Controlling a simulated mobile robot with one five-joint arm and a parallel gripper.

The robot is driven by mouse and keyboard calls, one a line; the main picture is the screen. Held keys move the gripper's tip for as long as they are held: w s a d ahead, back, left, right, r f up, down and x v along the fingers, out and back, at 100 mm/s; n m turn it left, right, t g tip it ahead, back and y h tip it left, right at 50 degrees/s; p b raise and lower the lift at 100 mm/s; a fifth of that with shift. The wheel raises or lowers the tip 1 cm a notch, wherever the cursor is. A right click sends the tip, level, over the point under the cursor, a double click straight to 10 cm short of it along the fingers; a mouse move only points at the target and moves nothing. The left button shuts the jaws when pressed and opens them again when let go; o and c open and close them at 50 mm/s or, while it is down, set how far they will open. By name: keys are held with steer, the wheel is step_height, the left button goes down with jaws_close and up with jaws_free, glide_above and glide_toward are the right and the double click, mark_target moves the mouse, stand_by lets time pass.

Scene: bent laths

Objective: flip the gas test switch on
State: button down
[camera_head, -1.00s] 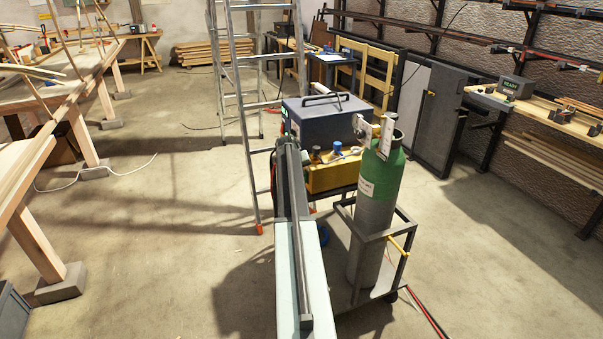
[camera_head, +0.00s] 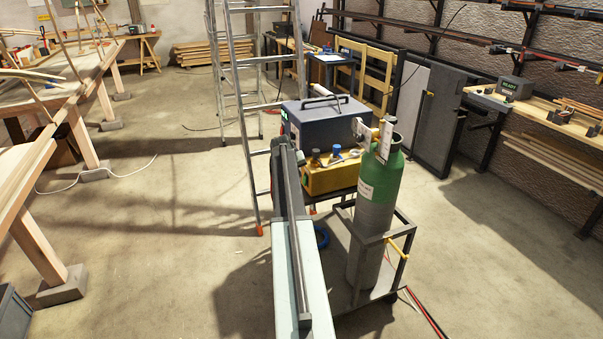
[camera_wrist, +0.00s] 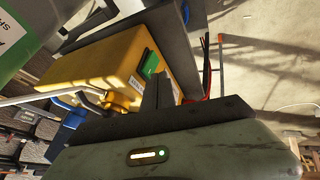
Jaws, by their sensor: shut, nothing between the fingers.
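The yellow box (camera_head: 335,179) sits on the cart below the blue-grey machine, with a dark knob and a blue knob on top. It also shows in the wrist view (camera_wrist: 100,72), with a small green patch (camera_wrist: 150,65) and a white label on one face. In the head view my arm hides the fingers.
A green and grey gas cylinder (camera_head: 377,205) stands on the cart at the right, close to my arm. The blue-grey machine (camera_head: 325,122) is behind the box. A stepladder (camera_head: 240,110) stands behind and left. Open floor lies at the left.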

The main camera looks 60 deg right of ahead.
steer(key=w+p+v, duration=0.1)
steer(key=p+v, duration=0.7)
steer(key=v, duration=0.2)
steer(key=shift+s+a+r+p, duration=0.15)
steer(key=shift+s+r+p, duration=0.15)
steer(key=shift+r+p, duration=0.1)
